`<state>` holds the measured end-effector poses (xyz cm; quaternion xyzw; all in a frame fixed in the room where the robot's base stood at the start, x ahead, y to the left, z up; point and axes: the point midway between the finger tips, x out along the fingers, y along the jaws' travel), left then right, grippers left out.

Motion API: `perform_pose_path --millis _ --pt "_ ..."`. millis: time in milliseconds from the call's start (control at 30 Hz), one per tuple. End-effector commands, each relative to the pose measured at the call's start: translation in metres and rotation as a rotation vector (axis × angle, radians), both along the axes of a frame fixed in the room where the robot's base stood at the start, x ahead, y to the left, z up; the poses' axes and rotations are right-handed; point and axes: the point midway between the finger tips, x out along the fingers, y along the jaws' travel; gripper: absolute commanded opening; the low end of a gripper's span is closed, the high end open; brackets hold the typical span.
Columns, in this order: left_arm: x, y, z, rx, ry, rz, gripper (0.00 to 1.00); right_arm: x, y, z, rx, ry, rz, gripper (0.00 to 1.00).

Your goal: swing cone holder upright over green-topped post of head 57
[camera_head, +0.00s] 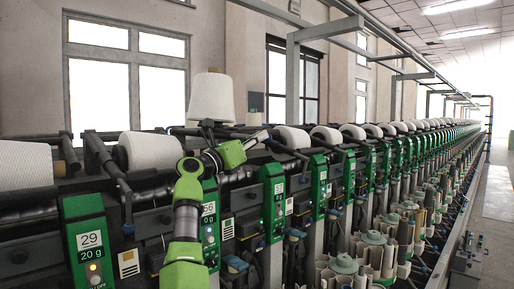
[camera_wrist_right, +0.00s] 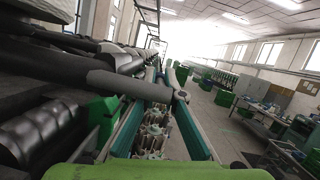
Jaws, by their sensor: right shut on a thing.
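My right gripper (camera_head: 256,140) is at the end of the green and grey arm, over the winder's row of heads, shut on the cone holder. Its fingertips are hard to make out. In the right wrist view a dark bar of the cone holder (camera_wrist_right: 125,86) crosses in front of the camera. A white cone (camera_head: 211,98) stands upright above the row, just left of the gripper. Green-topped posts (camera_head: 273,203) carry the head labels. The number on the post behind my arm (camera_head: 210,225) is small and partly covered, so I cannot confirm head 57. My left gripper is not in view.
An open aisle (camera_head: 492,215) runs at the right.

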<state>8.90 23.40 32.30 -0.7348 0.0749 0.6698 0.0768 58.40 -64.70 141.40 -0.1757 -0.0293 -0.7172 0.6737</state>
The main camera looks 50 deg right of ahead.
Motion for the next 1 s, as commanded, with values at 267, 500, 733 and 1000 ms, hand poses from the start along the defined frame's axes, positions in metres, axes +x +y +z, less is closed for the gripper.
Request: perform_pose_path --millis 267,500,733,1000 --pt "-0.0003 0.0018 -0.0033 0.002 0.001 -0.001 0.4 -0.0009 -0.0011 0.0044 -0.028 0.0 0.001 0.0" --pt "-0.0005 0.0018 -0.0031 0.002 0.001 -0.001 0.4 -0.001 -0.0012 0.0042 -0.027 0.0 0.001 0.0" --pt "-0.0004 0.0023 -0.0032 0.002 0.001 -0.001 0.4 -0.0008 -0.0009 0.0031 -0.025 0.001 0.0 0.26" --pt "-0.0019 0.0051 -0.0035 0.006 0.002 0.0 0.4 0.0002 0.0024 0.001 -0.024 0.002 0.001 0.26"
